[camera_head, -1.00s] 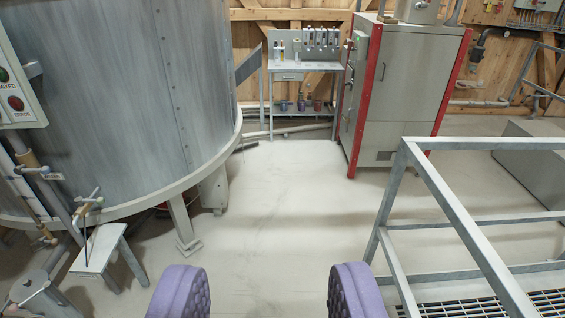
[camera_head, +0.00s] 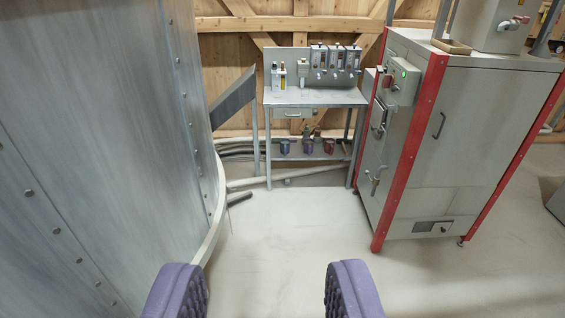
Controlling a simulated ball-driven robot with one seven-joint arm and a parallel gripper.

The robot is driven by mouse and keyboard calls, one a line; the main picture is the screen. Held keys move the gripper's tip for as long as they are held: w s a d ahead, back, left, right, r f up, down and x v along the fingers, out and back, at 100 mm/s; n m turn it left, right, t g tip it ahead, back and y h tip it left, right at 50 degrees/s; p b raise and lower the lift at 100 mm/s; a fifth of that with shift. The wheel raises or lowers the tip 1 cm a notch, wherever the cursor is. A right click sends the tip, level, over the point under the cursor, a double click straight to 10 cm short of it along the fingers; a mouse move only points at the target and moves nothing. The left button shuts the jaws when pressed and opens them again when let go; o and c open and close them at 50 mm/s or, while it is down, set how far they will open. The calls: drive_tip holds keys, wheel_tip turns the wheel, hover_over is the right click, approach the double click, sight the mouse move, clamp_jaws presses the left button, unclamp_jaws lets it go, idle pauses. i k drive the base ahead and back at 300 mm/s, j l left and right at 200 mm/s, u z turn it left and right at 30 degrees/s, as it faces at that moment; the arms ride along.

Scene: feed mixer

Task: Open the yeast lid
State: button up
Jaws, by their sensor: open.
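My gripper (camera_head: 265,296) shows at the bottom of the view as two purple padded fingers held well apart, with nothing between them. No lid that I can tell to be the yeast lid shows. A metal workbench (camera_head: 316,97) stands at the back wall, well ahead of the gripper. On its back panel is a row of several small dispensers (camera_head: 335,60), too small to read. Small bottles (camera_head: 283,78) stand at its left. Several small coloured cups (camera_head: 307,147) sit on the lower shelf.
A large grey metal tank (camera_head: 100,130) fills the left side. A grey cabinet with red edges (camera_head: 455,140) stands at the right. Pipes (camera_head: 265,181) lie on the floor by the workbench. The pale floor (camera_head: 290,240) between tank and cabinet is clear.

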sight(319, 45)
drive_tip(key=i, duration=2.05)
drive_tip(key=i+j+z, duration=0.1)
drive_tip(key=i, duration=0.95)
drive_tip(key=i+j, duration=0.1)
drive_tip(key=i, duration=0.95)
drive_tip(key=i+j, duration=0.1)
drive_tip(key=i, duration=0.95)
drive_tip(key=i+j+z, duration=0.1)
drive_tip(key=i+z, duration=0.25)
drive_tip(key=i+j+z, duration=0.3)
drive_tip(key=i, duration=0.2)
drive_tip(key=l, duration=0.1)
